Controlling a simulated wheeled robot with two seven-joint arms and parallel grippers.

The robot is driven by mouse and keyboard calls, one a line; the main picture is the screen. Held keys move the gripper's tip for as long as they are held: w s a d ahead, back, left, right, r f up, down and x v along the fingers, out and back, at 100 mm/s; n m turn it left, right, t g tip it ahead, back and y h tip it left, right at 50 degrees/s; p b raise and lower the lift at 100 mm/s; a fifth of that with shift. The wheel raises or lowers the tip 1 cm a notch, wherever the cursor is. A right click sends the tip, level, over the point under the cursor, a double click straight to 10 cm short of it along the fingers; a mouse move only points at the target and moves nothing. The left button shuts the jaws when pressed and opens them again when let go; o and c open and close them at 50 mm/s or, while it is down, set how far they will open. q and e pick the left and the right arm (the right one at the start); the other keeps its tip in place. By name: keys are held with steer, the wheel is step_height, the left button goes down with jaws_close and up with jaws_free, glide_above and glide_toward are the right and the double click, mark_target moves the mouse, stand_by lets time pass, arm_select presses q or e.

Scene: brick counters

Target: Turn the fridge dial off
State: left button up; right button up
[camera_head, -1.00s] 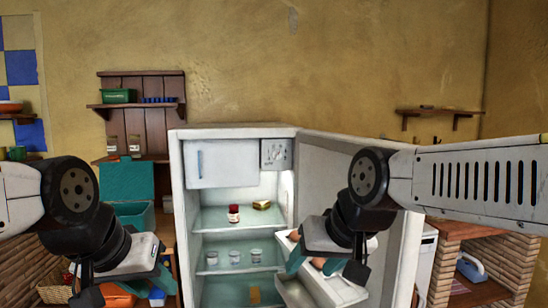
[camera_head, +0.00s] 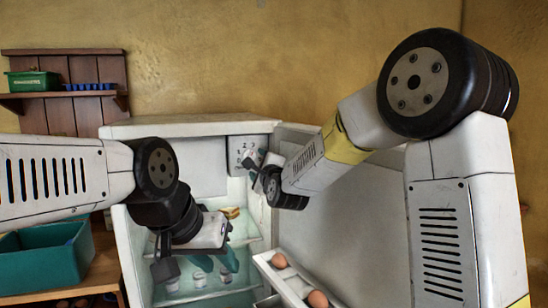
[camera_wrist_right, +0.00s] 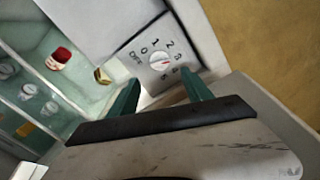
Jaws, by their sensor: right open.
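The fridge dial (camera_wrist_right: 162,63) is a round white knob on a grey panel at the fridge's upper right, with OFF and numbers around it. A small red mark shows on the knob, toward the right, away from OFF. In the head view the dial panel (camera_head: 243,147) is partly hidden by my right gripper (camera_head: 256,164). In the right wrist view my right gripper (camera_wrist_right: 160,77) is open and empty, its teal fingers pointing toward the dial; contact cannot be told. My left gripper (camera_head: 217,265) is open and empty before the lower shelves.
The fridge door (camera_head: 345,215) stands open at the right, with eggs (camera_head: 317,299) in its rack. Glass jars, a red-lidded jar (camera_wrist_right: 59,57) and a yellow block (camera_wrist_right: 102,76) are on the shelves. A teal box (camera_head: 40,258) stands at the left.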

mark_target(253, 159)
steer(key=x, duration=0.7)
steer(key=shift+w+a, duration=0.1)
steer(key=shift+w, duration=0.25)
jaws_close()
